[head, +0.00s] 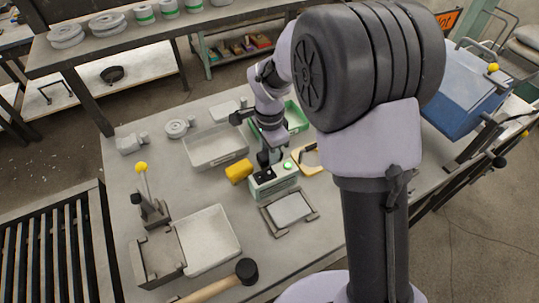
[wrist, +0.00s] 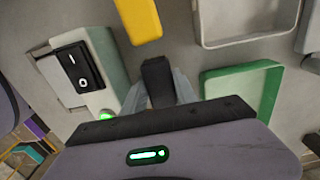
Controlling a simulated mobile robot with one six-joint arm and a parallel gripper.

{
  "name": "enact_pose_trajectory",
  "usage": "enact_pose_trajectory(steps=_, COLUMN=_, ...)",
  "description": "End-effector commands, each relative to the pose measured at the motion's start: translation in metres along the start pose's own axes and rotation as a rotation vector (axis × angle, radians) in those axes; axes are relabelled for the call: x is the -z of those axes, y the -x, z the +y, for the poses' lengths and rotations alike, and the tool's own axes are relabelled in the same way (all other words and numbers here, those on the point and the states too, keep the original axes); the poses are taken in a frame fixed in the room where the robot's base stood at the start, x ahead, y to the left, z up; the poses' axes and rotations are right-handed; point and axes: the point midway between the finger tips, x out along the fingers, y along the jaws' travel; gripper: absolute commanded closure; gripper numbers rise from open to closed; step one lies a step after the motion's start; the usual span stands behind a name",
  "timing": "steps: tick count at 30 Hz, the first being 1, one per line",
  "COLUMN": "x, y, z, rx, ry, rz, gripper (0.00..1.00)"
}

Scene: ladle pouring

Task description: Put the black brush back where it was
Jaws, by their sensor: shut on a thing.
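My gripper (wrist: 165,90) is shut on a black block-like thing, the black brush (wrist: 157,80). In the wrist view its dark end sticks out between the two grey fingers, and the rest is hidden by the gripper. In the head view my gripper (head: 268,151) points down just behind the pale green boxed device, and the brush is hard to make out there. I cannot tell whether the brush touches the table. Nothing in these frames marks where it was before.
The green-lit device (head: 273,181) stands close by, with a yellow block (head: 239,171) left of it. A grey tray (head: 215,160) and a green tray (head: 299,118) lie behind. A yellow-edged board (head: 310,169) is at right. A white tray (head: 210,240) and mallet (head: 246,271) lie in front.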

Motion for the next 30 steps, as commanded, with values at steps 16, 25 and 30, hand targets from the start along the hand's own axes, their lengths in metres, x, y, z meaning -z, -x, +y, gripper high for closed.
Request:
enact_pose_trajectory(steps=16, x=0.000, y=-0.001, z=0.000, rx=0.000, ry=0.000, rz=0.000, gripper=0.44)
enact_pose_trajectory(steps=25, x=0.000, y=0.073, z=-0.001, rx=0.003, ry=0.000, rz=0.000, gripper=0.44)
enact_pose_trajectory(steps=30, x=0.000, y=0.109, z=-0.001, rx=0.002, ry=0.000, rz=0.000, gripper=0.44)
